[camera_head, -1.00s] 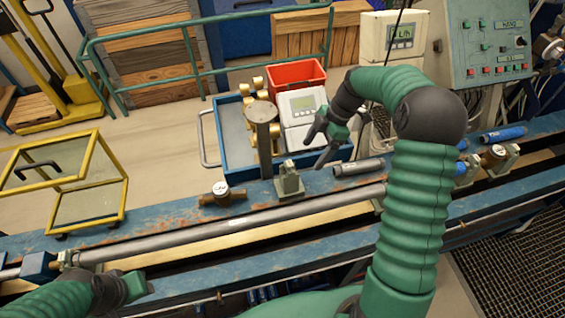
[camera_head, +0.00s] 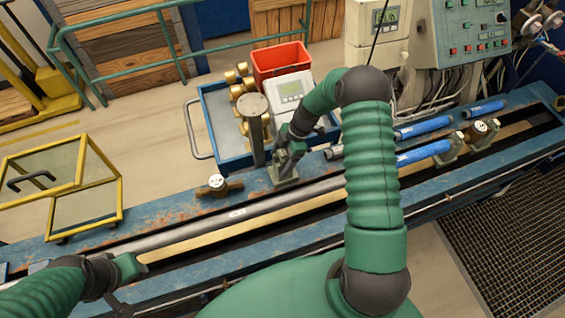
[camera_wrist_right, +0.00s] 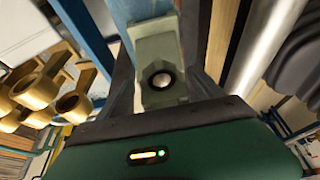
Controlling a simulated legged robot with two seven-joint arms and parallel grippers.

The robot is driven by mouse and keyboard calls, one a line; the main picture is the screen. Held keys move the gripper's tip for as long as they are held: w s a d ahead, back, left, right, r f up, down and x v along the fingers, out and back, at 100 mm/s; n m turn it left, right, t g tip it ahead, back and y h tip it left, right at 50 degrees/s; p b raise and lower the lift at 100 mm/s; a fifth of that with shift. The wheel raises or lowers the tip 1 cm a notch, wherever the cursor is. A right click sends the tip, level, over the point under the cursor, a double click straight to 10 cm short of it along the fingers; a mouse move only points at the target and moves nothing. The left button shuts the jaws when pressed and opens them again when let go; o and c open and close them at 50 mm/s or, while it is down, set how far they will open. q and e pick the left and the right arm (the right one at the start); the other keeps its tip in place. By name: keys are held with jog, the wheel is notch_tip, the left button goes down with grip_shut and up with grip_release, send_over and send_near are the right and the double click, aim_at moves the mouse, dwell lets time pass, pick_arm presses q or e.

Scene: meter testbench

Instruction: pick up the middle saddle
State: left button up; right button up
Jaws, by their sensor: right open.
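The middle saddle (camera_head: 283,180) is a small grey-green block on the blue bench rail, partly hidden by my right gripper. My right gripper (camera_head: 290,162) is low over it. In the right wrist view, the saddle (camera_wrist_right: 160,62) shows a round bolt head and lies between the two dark, spread fingers of my right gripper (camera_wrist_right: 160,85). Contact with the fingers cannot be told. My left gripper (camera_head: 128,275) is at the lower left over the bench, away from the saddle; its jaws are unclear.
A round-topped post (camera_head: 254,125) stands just left of my right gripper. A brass meter (camera_head: 218,187) sits on the rail further left. A long grey pipe (camera_head: 240,213) runs along the front. Behind is a blue cart (camera_head: 212,122) with a red bin (camera_head: 280,62) and brass fittings.

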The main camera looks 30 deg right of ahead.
jog(key=shift+s+a+f, duration=0.2)
jog(key=shift+a+f, duration=0.45)
jog(key=shift+f, duration=0.05)
jog(key=shift+w+d+f, duration=0.15)
jog(key=shift+d+f, duration=0.05)
jog(key=shift+d, duration=0.1)
jog(key=c, duration=0.4)
jog(key=shift+d, duration=0.2)
jog(key=c, duration=0.5)
jog(key=shift+a+r, duration=0.1)
jog(key=shift+a, duration=0.1)
jog(key=c, duration=0.7)
jog(key=shift+a, duration=0.1)
grip_shut()
